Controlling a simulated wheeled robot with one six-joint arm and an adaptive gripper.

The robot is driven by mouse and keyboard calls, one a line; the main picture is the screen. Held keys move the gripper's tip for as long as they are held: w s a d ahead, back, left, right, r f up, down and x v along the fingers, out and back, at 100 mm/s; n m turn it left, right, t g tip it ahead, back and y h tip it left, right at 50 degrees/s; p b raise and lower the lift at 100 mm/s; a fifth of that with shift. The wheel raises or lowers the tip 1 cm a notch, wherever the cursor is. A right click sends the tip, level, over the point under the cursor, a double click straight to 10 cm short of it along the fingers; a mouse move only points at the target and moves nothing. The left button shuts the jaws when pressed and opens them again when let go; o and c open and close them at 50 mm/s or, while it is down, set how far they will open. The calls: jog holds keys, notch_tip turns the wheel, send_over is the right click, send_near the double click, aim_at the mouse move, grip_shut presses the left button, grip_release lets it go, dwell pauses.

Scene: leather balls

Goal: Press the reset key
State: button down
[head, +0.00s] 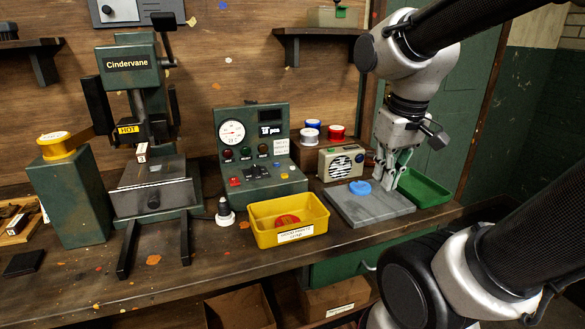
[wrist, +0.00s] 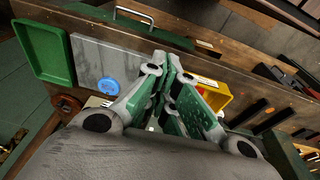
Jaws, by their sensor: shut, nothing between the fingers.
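A green control box (head: 261,133) with a round dial, a dark display, lamps and keys on its sloped front stands on the bench in the head view. A red key (head: 234,182) sits at the lower left of that slope, with dark and small coloured keys to its right. Their labels are too small to read, so I cannot tell which is the reset key. My gripper (head: 385,184) is shut and empty, above the grey slab and well right of the box. It also shows in the wrist view (wrist: 174,62), where I cannot make out the keys.
A blue disc (head: 360,187) lies on the grey slab (head: 370,208). A radio (head: 341,162) stands behind it and a green tray (head: 423,187) is to its right. A yellow bin (head: 288,221) stands before the box. A green press (head: 133,70) marked HOT is at left.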

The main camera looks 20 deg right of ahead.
jog(key=w+d+f+n+h, duration=0.2)
jog(key=w+d+f, duration=0.1)
jog(key=w, duration=0.8)
jog(key=r+n+t+y, duration=0.1)
jog(key=n+t+y, duration=0.3)
jog(key=n+t, duration=0.4)
send_over(293, 167)
jog(key=a, duration=0.1)
jog(key=n+g, duration=0.1)
jog(key=shift+a+r, duration=0.1)
jog(key=shift+r, duration=0.1)
jog(key=shift+f, duration=0.1)
jog(key=shift+f, duration=4.35)
jog(key=shift+f, duration=0.4)
